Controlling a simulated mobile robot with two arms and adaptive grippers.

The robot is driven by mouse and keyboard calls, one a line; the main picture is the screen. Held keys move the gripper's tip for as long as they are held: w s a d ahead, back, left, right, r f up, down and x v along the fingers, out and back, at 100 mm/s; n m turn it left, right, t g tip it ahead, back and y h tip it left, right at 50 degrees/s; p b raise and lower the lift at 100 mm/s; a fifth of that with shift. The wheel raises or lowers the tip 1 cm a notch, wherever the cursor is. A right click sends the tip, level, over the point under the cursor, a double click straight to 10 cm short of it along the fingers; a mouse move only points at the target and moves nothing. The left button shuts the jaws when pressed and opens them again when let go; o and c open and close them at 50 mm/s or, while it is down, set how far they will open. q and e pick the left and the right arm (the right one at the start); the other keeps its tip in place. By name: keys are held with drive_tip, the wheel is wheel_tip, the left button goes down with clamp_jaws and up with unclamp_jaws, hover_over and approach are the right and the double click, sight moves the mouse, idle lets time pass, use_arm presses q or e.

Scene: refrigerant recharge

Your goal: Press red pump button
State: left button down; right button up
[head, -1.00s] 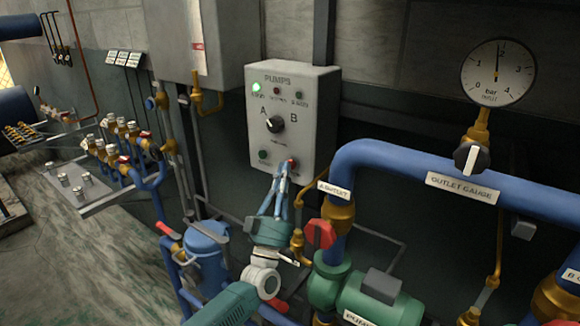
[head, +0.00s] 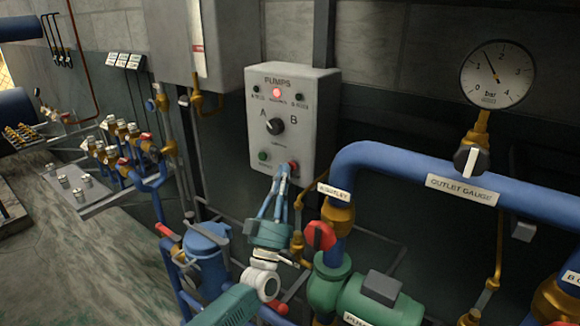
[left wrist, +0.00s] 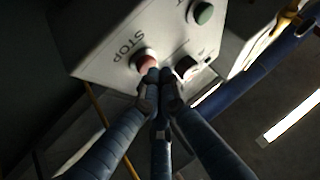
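The grey PUMPS panel (head: 313,110) hangs on the wall. The red button (head: 294,167) is at its lower right; in the left wrist view the red button (left wrist: 145,60) sits beside the word STOP. My left gripper (head: 284,168) is at the panel's lower edge beside the red button. In the left wrist view its fingertips (left wrist: 160,77) are together with nothing between them, close by the button's edge; whether they touch it I cannot tell. A red lamp (head: 277,93) glows at the panel's top. My right gripper is not in view.
A green button (head: 263,156) and selector knob (head: 275,125) are on the same panel. Blue pipes (head: 400,162), a red valve handle (head: 319,236) and a green pump (head: 378,302) stand to the right of my arm. A gauge (head: 497,75) is at upper right.

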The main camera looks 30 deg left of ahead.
use_arm(q)
drive_tip(key=shift+s, duration=0.6)
drive_tip(key=s+p, duration=0.2)
drive_tip(key=s, duration=0.1)
drive_tip(key=s+p, duration=0.1)
drive_tip(key=s, duration=0.1)
drive_tip(key=shift+a, duration=0.25)
drive_tip(key=shift+f, duration=0.1)
idle(0.6)
